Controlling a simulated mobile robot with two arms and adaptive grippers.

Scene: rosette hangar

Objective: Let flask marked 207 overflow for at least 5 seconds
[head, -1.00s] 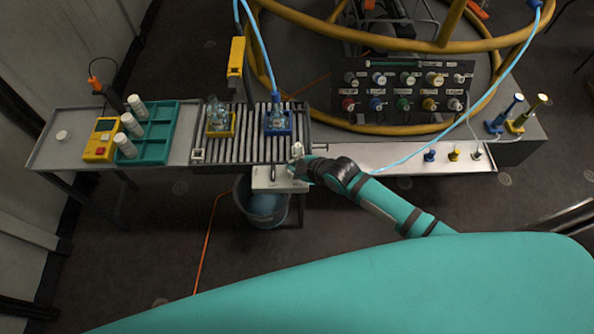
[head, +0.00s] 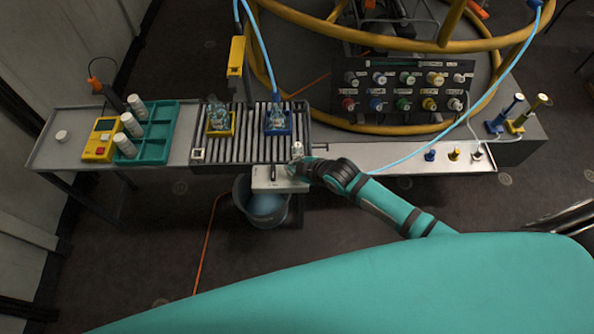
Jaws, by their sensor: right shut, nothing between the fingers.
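Two clear flasks stand on the slatted rack (head: 258,150). One flask (head: 218,115) sits in a yellow holder (head: 220,130) at the left. The other flask (head: 277,116) sits in a blue holder (head: 278,130), with a blue hose reaching down to it. Their markings are too small to read, so I cannot tell which is 207, nor whether liquid runs over. My right gripper (head: 297,163) is shut and empty, at the front edge of the rack beside a white box (head: 264,184) with a dark upright piece. My left gripper is not in view.
A bucket (head: 266,212) stands under the white box. A teal rack (head: 158,145) with white bottles and a yellow device (head: 101,139) are at the left. A panel of coloured knobs (head: 402,91) stands behind. A blue hose (head: 434,151) crosses at the right.

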